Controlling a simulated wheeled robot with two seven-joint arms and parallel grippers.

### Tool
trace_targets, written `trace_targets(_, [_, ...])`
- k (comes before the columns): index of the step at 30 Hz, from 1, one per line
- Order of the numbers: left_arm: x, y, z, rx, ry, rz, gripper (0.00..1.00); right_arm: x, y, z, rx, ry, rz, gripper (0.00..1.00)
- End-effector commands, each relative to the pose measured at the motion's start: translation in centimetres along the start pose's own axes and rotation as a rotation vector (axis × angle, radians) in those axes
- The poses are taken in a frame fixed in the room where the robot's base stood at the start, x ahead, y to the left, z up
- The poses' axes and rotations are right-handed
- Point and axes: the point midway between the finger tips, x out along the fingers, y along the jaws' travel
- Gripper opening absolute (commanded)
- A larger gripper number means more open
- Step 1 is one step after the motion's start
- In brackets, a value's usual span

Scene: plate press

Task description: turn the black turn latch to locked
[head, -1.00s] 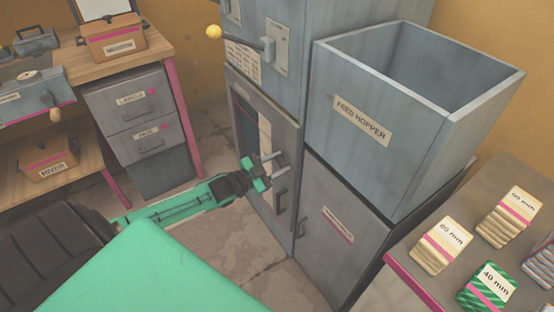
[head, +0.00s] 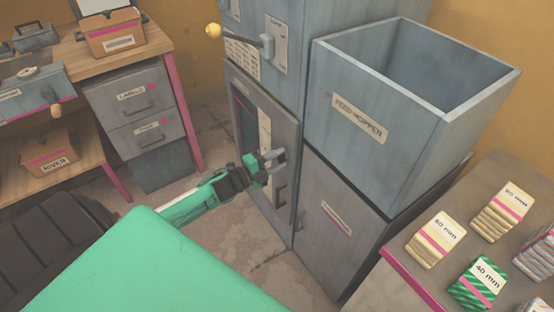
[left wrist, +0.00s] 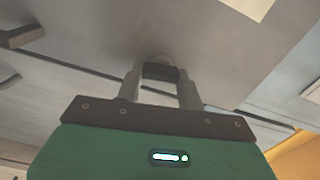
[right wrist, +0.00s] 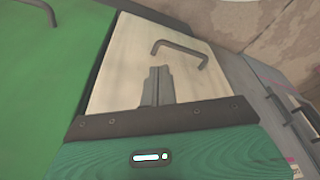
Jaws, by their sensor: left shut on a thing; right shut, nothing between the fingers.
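The black turn latch (left wrist: 160,72) shows in the left wrist view as a small dark block between my left gripper's (left wrist: 161,78) two fingers, which are shut on it. In the head view my left gripper (head: 274,160) is at the front of the grey cabinet door (head: 291,132), and its fingers cover the latch there. Whether the latch stands at locked or unlocked cannot be told. My right gripper (right wrist: 157,86) is shut and empty in the right wrist view, in front of a pale panel with a dark handle (right wrist: 181,50). It is out of the head view.
A dark bar handle (head: 280,192) is on the cabinet door below my left gripper. The feed hopper (head: 365,120) stands to the right. A lever with a yellow knob (head: 213,30) juts out above. A table with plate stacks (head: 436,238) is at the lower right.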

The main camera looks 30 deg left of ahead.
Motion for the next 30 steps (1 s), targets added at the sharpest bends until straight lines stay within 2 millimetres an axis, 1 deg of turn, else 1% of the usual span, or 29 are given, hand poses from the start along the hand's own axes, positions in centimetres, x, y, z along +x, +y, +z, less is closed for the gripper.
trace_targets(6, [-0.01, 0.22, -0.09, 0.116, 0.001, 0.001, 0.15, -0.55, 0.02, -0.42, 0.0, 0.013, 0.0, 0.0])
trace_targets(11, [-0.01, 0.22, -0.08, 0.167, 0.001, 0.001, 0.15, -0.87, 0.01, -0.53, -0.001, 0.019, 0.0, 0.0])
trace_targets(20, [-0.01, 0.21, -0.06, 0.196, 0.001, 0.001, 0.15, -0.79, -0.09, 0.27, 0.0, 0.003, -0.001, 0.0])
trace_targets(28, [-0.02, 0.22, -0.06, 0.197, 0.001, 0.002, 0.15, -0.82, -0.06, 0.09, 0.0, 0.006, -0.001, 0.0])
trace_targets(29, [-0.02, 0.22, -0.06, 0.197, 0.001, 0.002, 0.42, -0.83, -0.05, 0.04, 0.0, 0.007, -0.001, 0.0])
trace_targets(30, [-0.02, 0.22, -0.06, 0.197, 0.001, 0.002, 0.5, -0.84, -0.04, -0.04, 0.0, 0.008, 0.0, 0.0])
